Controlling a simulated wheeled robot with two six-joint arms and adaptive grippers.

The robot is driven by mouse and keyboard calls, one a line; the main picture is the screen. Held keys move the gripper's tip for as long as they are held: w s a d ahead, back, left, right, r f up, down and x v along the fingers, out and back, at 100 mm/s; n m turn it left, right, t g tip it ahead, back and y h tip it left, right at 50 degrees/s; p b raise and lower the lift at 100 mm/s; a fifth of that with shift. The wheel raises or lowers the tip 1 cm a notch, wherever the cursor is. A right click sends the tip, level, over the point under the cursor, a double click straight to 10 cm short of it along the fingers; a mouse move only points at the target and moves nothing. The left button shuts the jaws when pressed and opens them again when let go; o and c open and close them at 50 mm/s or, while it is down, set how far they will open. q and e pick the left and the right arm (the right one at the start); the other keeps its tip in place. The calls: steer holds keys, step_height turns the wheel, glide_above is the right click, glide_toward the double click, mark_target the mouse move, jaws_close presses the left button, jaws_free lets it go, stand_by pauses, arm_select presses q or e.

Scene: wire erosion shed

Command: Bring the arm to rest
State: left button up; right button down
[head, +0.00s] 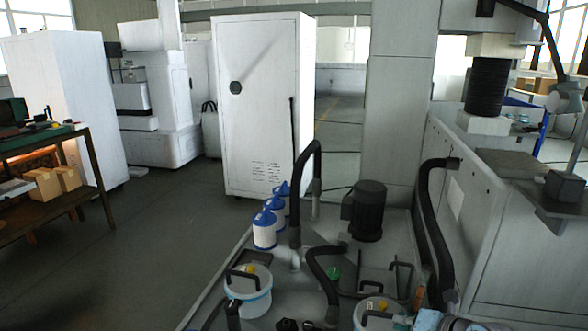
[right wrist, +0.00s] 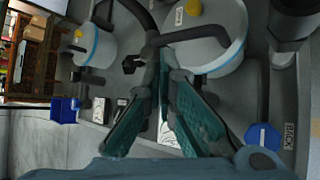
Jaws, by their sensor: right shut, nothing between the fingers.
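My right gripper (right wrist: 164,74) shows in the right wrist view with its two teal fingers shut and nothing between them. Its fingertips are over the grey machine deck, in front of a white bucket (right wrist: 213,52) with a blue band. I cannot tell whether they touch the bucket or its dark handle. In the head view, a pale blue and grey part at the bottom edge, right of centre, seems to belong to my right arm. My left gripper is not in view.
The deck (head: 228,305) holds white buckets (head: 250,303), blue-topped filters (head: 264,236), a dark motor (head: 368,213) and black hoses (head: 433,225). A white cabinet (head: 262,130) stands behind. A workbench (head: 90,185) with cardboard boxes is at left. The floor between bench and deck is clear.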

steer(key=a+r+m+t+y, duration=0.1)
steer(key=a+r+t+y, duration=0.3)
steer(key=a+r, duration=0.25)
steer(key=s+d+r+m+t+h, duration=0.45)
steer(key=r+m+t, duration=0.35)
steer(key=r+m, duration=0.25)
steer(key=s+d+f+m+g+h, duration=0.55)
steer(key=d+f+m+h, duration=0.4)
steer(key=m, duration=0.55)
steer(key=s+f+m+g, duration=0.4)
steer(key=s+f+g, duration=0.2)
steer(key=s+f, duration=0.35)
steer(key=s+a+f+g+y, duration=0.2)
steer(key=s+a+f+g, duration=0.15)
steer(key=s, duration=0.35)
steer(key=s+a+f+g+y, duration=0.3)
steer(key=s+a+f, duration=0.2)
steer(key=s, duration=0.1)
step_height(320, 180, down, 21)
steer(key=s+d+g, duration=0.1)
steer(key=s+d, duration=0.1)
steer(key=s, duration=0.1)
steer(key=s+f+g, duration=0.1)
steer(key=s+f, duration=1)
steer(key=s, duration=0.2)
steer(key=shift+d+f+m, duration=0.25)
steer(key=shift+m, duration=0.1)
